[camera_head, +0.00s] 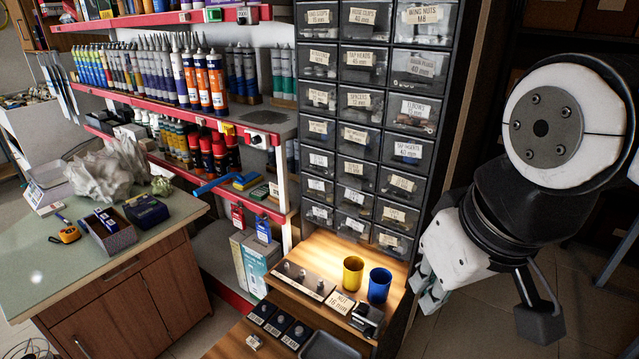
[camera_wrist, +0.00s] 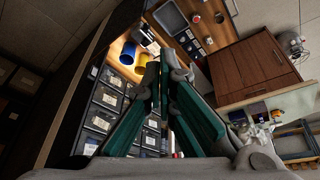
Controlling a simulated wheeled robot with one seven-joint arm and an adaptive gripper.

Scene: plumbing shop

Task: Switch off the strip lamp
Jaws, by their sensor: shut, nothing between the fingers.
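A warm glow lies on the wooden ledge (camera_head: 322,247) under the drawer cabinet, which also shows lit in the wrist view (camera_wrist: 122,42). The strip lamp itself cannot be made out. A small white box with a dark knob (camera_head: 257,139) sits on the red shelf edge left of the cabinet; I cannot tell whether it is the lamp's switch. My gripper (camera_head: 428,290) is right of the ledge, apart from it, partly hidden by my arm. In the wrist view its fingers (camera_wrist: 158,75) are together and empty.
A yellow cup (camera_head: 353,274) and a blue cup (camera_head: 379,285) stand on the ledge, near my gripper. The drawer cabinet (camera_head: 368,120) rises behind them. A dark tray (camera_head: 330,345) lies lower in front. A green-topped counter (camera_head: 95,240) is at left. Floor right of the cabinet looks clear.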

